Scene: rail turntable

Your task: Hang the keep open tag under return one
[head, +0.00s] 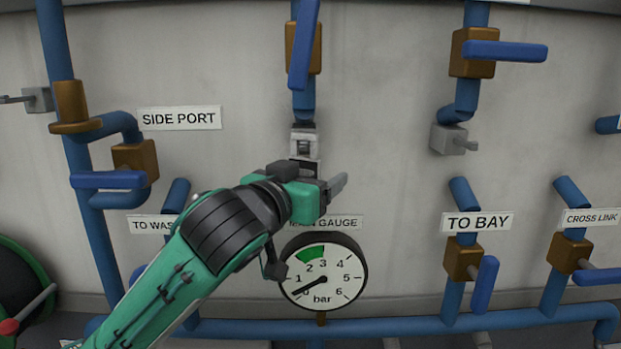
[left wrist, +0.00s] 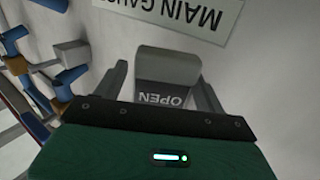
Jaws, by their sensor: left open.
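My left gripper (head: 322,183) is in front of the wall just above the main gauge, below a grey bracket (head: 304,144) under a blue pipe. In the left wrist view its two grey fingers (left wrist: 165,85) stand apart. A grey tag (left wrist: 168,66) reading OPEN upside down lies between them, with gaps at its sides; its lower part is hidden by the gripper body. In the head view the arm and gripper hide the tag. I cannot tell whether it hangs on the bracket. No label reading return one shows. My right gripper is not in view.
The gauge (head: 323,272) and its MAIN GAUGE label (left wrist: 180,15) sit close below the gripper. Another grey bracket with a peg (head: 453,140) is at right. Blue-handled valves (head: 480,52) and pipes stick out around. SIDE PORT (head: 179,118) and TO BAY (head: 478,222) labels are on the wall.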

